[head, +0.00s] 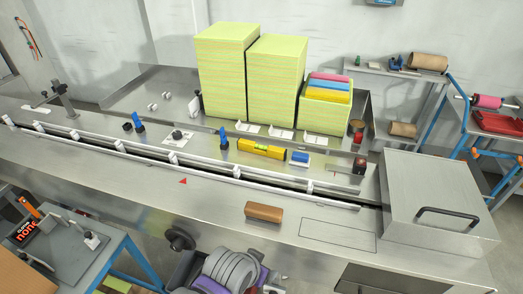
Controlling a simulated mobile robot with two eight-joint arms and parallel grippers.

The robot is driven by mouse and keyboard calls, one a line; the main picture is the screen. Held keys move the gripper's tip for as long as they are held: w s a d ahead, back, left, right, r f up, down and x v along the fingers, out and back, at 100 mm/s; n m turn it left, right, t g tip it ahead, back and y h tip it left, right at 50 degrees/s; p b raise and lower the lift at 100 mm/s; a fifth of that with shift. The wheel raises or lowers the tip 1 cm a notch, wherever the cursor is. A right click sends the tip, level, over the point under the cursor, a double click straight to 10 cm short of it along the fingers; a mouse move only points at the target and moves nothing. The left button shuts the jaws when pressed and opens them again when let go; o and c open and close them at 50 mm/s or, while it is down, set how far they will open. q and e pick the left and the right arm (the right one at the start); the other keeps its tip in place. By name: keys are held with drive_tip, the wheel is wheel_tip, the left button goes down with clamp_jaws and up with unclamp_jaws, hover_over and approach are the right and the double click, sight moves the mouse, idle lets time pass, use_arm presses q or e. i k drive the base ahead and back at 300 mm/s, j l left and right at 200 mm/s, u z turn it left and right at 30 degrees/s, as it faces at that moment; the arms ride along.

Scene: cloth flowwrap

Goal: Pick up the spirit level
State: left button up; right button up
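The spirit level (262,149) is a short yellow bar lying flat on the steel deck of the machine, behind the white guide rails. A blue-handled part stands just left of it and a small blue block lies just right of it. Neither of my grippers shows clearly in the head view. Grey and purple rounded parts (228,270) at the bottom edge look like my own body.
White rails (203,167) run along the deck in front of the level. Tall yellow-green stacks (226,72) stand behind it. A brown block (263,212) lies on the bare front deck. A steel cover with a black handle (436,205) stands at right.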

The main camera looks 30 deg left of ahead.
sight(279, 154)
drive_tip(key=k+l, duration=0.65)
drive_tip(key=l+u, duration=0.1)
drive_tip(key=u, duration=0.35)
drive_tip(key=k+u, duration=0.15)
drive_tip(key=u, duration=0.35)
drive_tip(key=k+u, duration=0.1)
drive_tip(key=u, duration=0.35)
drive_tip(key=i+u, duration=0.1)
drive_tip(key=u, duration=0.3)
drive_tip(key=l+u, duration=0.15)
drive_tip(key=u, duration=0.2)
drive_tip(key=i+l+u, duration=0.15)
drive_tip(key=u, duration=0.25)
drive_tip(key=i+l, duration=0.2)
drive_tip(key=l, duration=0.15)
drive_tip(key=i+l, duration=0.35)
drive_tip(key=l, duration=0.3)
drive_tip(key=i+l, duration=0.2)
drive_tip(key=l, duration=0.15)
